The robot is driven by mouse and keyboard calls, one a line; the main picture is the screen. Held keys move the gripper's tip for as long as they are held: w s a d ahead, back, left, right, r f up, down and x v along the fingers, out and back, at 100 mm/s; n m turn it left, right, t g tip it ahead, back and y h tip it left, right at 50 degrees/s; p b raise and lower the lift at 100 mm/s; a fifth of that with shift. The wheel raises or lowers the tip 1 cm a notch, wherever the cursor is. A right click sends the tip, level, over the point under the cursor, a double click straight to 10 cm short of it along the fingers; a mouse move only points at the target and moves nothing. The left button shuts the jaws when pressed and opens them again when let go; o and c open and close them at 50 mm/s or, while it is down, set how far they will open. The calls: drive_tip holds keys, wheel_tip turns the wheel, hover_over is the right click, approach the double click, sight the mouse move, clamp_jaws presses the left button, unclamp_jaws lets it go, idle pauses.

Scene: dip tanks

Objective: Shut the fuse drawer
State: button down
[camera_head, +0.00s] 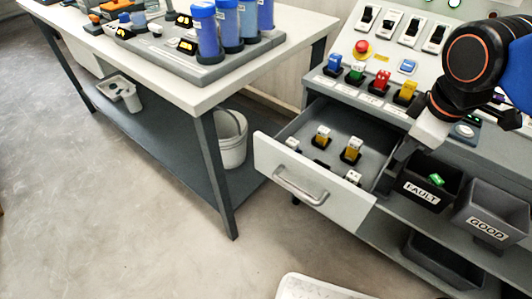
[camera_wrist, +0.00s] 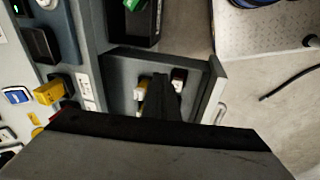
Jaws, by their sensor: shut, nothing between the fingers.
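The fuse drawer (camera_head: 345,203) is pulled well out of the console's front in the head view. Its pale front panel carries a grey bar handle (camera_head: 300,189). Several fuses, some with yellow bodies and white tops, stand inside it. My gripper (camera_head: 395,163) is shut and empty, pointing down at the drawer's right side near the console. In the wrist view my gripper (camera_wrist: 168,98) hangs over the drawer interior, and the drawer front (camera_wrist: 213,88) lies beyond it. My gripper hides part of the interior, and I cannot tell whether it touches the drawer.
A black FAULT bin (camera_head: 428,183) with a green piece and a GOOD bin (camera_head: 495,213) stand right of the drawer. Coloured fuses and a red button (camera_head: 362,46) are on the console above. A workbench (camera_head: 205,97) stands at left. Floor before the drawer is clear.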

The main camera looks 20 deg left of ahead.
drive_tip(key=a+r+n, duration=0.1)
drive_tip(key=a+n, duration=0.8)
drive_tip(key=a, duration=0.7)
drive_tip(key=n+h, duration=0.1)
drive_tip(key=n, duration=0.9)
approach(266, 154)
drive_tip(key=s+r, duration=0.3)
drive_tip(key=s, duration=0.3)
drive_tip(key=shift+w+d+f, duration=0.2)
drive_tip(key=shift+w+f, duration=0.75)
drive_tip(key=shift+f, duration=0.65)
drive_tip(key=shift+w+d+f, duration=0.2)
drive_tip(key=shift+w+f, duration=0.8)
drive_tip(key=shift+f, duration=0.65)
drive_tip(key=shift+w+d+f, duration=0.2)
drive_tip(key=shift+w+f, duration=0.75)
drive_tip(key=shift+f, duration=0.65)
drive_tip(key=w+d, duration=0.4)
drive_tip(key=w, duration=0.7)
drive_tip(key=w+d, duration=0.4)
drive_tip(key=w, duration=0.7)
drive_tip(key=shift+w+d, duration=0.15)
drive_tip(key=shift+w, duration=0.25)
drive_tip(key=shift+w+r, duration=0.1)
drive_tip(key=shift+r, duration=0.05)
